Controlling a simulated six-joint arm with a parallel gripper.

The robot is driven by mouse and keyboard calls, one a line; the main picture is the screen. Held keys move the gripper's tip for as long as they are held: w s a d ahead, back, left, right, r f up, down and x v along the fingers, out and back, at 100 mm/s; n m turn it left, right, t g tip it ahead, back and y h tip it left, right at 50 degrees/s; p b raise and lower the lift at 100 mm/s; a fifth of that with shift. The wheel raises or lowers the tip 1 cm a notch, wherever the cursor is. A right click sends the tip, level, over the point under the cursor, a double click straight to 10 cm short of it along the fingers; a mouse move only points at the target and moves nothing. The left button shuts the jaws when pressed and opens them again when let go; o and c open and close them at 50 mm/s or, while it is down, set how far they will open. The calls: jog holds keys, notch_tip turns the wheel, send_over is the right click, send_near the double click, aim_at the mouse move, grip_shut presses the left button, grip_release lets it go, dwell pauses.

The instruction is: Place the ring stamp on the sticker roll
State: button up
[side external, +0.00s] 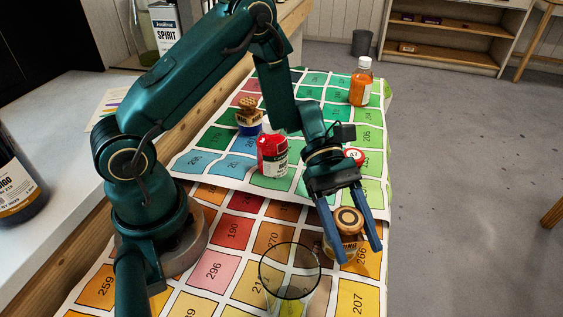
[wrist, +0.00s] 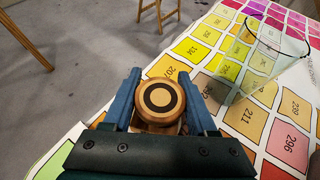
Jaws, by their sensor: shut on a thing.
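The ring stamp (side external: 349,220) is a round wooden piece with a dark ring on its top face and a label on its side. In the wrist view the stamp (wrist: 160,98) sits between the two blue fingers. My gripper (side external: 359,232) points down and is shut on it. The stamp is upright over the orange and yellow squares; I cannot tell if it touches the cloth. A small red and white round thing (side external: 354,155), which looks like the sticker roll, lies on the green squares behind my wrist. My wrist hides part of it.
A clear glass (side external: 290,271) stands close left of my gripper. The cloth's right edge borders open floor.

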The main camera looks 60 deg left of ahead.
jog(key=shift+f, duration=0.1)
jog(key=o, duration=1.4)
jog(key=shift+c, duration=0.2)
jog(key=shift+a+r, duration=0.1)
jog(key=shift+r, duration=0.1)
jog(key=v, duration=1.2)
jog(key=s+a+r+m+t+y, duration=0.3)
jog(key=s+r+m+t+y, duration=0.4)
jog(key=s+m+y, duration=0.4)
jog(key=m+t+y, duration=0.1)
jog(key=m, duration=0.3)
jog(key=shift+a+m+y, duration=0.2)
jog(key=shift+m+y, duration=0.1)
jog(key=shift+m, duration=0.1)
